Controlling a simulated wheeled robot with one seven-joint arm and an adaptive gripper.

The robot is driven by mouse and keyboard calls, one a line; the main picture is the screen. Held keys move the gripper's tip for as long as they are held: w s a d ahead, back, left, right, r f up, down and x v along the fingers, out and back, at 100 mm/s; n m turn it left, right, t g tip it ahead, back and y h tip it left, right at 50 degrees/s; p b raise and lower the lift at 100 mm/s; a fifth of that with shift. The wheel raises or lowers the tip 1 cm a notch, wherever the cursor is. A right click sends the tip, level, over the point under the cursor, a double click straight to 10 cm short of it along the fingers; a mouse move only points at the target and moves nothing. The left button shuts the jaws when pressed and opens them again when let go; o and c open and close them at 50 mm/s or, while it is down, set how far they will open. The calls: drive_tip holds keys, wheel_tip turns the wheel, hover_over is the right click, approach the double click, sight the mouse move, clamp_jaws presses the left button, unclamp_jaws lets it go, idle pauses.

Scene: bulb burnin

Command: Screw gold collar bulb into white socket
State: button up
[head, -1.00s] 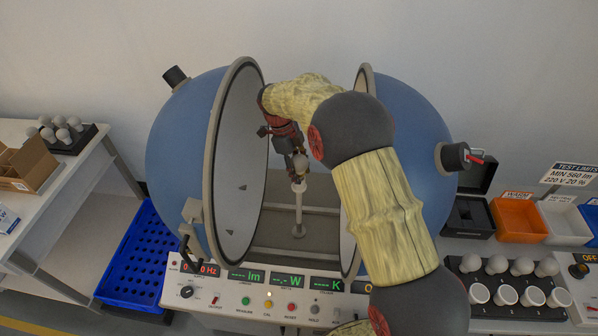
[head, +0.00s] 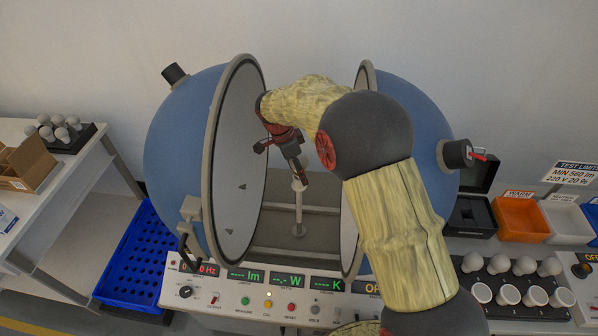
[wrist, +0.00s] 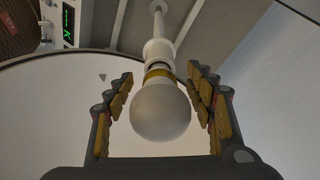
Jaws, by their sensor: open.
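In the wrist view the bulb has a round white globe (wrist: 160,110) and a gold collar (wrist: 160,74). Its collar end is at the mouth of the white socket (wrist: 158,50), in line with it; how deep it sits I cannot tell. My gripper (wrist: 161,80) is open, with one finger on each side of the bulb and visible gaps to the globe. In the head view my gripper (head: 297,162) is above the white socket (head: 299,185) on its post inside the open sphere, and it hides most of the bulb.
The blue sphere's left half (head: 180,150) and right half (head: 425,130) stand open on both sides of my arm. A control panel (head: 250,300) runs along the front. A rack (head: 510,290) with several bulbs and white cups is at the right, near an orange bin (head: 522,218).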

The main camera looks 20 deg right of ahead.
drive_tip(key=n+t, duration=0.1)
drive_tip(key=n, duration=0.6)
drive_tip(key=shift+s+n+t+y, duration=0.1)
drive_tip(key=shift+n+t+y, duration=0.2)
drive_tip(key=shift+t+y, duration=0.1)
drive_tip(key=n+y+p, duration=0.1)
drive_tip(key=n+p, duration=0.2)
drive_tip(key=n, duration=0.2)
drive_tip(key=shift+r+n+t, duration=0.15)
drive_tip(key=shift+n+t, duration=0.25)
drive_tip(key=shift+n+y+p, duration=0.3)
drive_tip(key=shift+n+p, duration=0.2)
drive_tip(key=shift+n, duration=0.4)
drive_tip(key=c, duration=0.3)
drive_tip(key=c, duration=0.8)
